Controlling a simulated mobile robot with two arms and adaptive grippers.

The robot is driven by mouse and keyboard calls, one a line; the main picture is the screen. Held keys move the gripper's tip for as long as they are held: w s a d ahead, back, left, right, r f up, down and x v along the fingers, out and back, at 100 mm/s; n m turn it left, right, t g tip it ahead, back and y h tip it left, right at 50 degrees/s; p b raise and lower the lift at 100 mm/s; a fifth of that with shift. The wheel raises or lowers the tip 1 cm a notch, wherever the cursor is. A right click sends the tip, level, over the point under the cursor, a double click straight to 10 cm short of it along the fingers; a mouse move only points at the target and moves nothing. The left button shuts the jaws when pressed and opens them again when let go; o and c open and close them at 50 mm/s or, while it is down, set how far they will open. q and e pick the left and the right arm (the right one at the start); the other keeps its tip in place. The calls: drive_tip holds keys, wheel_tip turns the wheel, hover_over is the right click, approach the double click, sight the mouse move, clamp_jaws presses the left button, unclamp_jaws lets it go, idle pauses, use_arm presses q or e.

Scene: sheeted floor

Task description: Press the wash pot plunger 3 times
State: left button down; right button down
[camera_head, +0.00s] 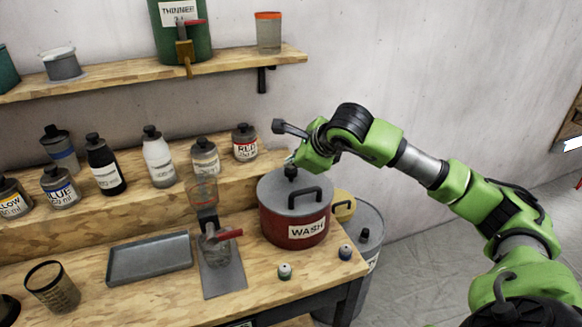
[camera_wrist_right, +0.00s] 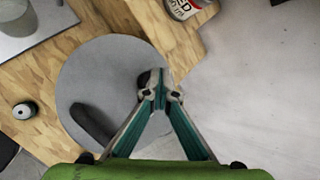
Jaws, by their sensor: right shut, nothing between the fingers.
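The wash pot (camera_head: 277,222) is a dark red pot with a grey lid and a "WASH" label, on the right end of the workbench. Its lid has a black bar handle (camera_head: 306,195) and a small black plunger knob (camera_head: 291,172). My right gripper (camera_head: 290,160) is directly above the plunger, shut and empty. In the right wrist view the shut fingertips (camera_wrist_right: 161,90) overlap the edge of the black knob (camera_wrist_right: 147,79) over the grey lid (camera_wrist_right: 85,70). I cannot tell whether they touch it. My left gripper is not in view.
Several paint bottles (camera_head: 160,162) stand on a step behind. A grey bin (camera_head: 368,240) stands beyond the bench's right edge.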

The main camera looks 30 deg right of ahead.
sight(292, 171)
drive_tip(key=shift+f+b, duration=0.4)
drive_tip(key=shift+f, duration=0.2)
drive_tip(key=shift+r, duration=0.1)
idle(0.4)
drive_tip(key=shift+r+p, duration=0.7)
drive_tip(key=shift+r, duration=0.9)
drive_tip(key=shift+r+p, duration=1.55)
drive_tip(key=shift+r, duration=0.95)
